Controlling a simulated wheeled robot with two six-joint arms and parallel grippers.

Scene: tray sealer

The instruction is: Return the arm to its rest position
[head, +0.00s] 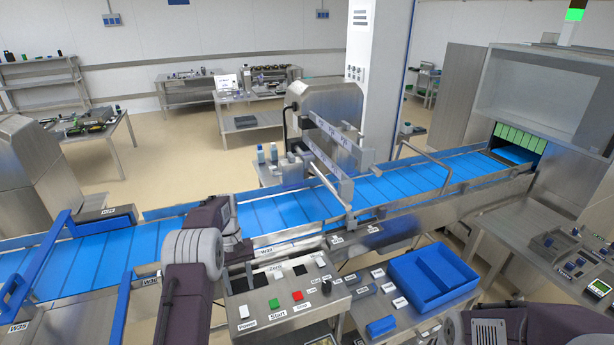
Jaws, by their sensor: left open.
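My left arm comes up from the bottom left and is folded. Its left gripper (238,252) is in front of the near edge of the blue conveyor belt (275,212), just behind the control panel (285,297). The gripper is open, and I see nothing held in it. The arm's links partly hide the belt. Only dark links of my right arm show at the bottom right corner; its gripper is out of view.
The panel carries white, green and red buttons. A blue divided bin (432,282) and small labelled blocks lie on the table to its right. A metal sealing station (325,115) stands over the belt. A large machine housing (545,95) is at the right.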

